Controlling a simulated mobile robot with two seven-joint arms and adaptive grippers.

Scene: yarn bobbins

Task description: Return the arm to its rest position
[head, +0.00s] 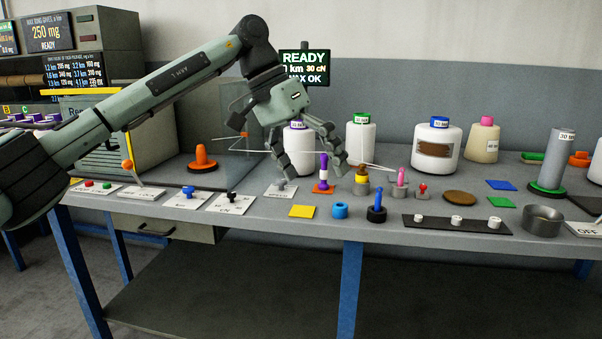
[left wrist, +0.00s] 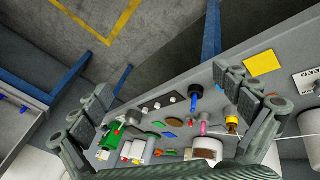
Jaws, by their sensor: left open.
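My left arm reaches in from the left in the head view, and its gripper (head: 312,174) hangs over the workbench with fingers pointing down and spread. Nothing is visibly held. A white bobbin (head: 297,140) with a purple top stands behind the gripper. In the left wrist view the spread fingers (left wrist: 178,98) frame the bench items. My right gripper is in neither view.
Larger bobbins, including a blue-topped one (head: 436,135), stand at the back. A ready screen (head: 304,67) stands behind the arm.

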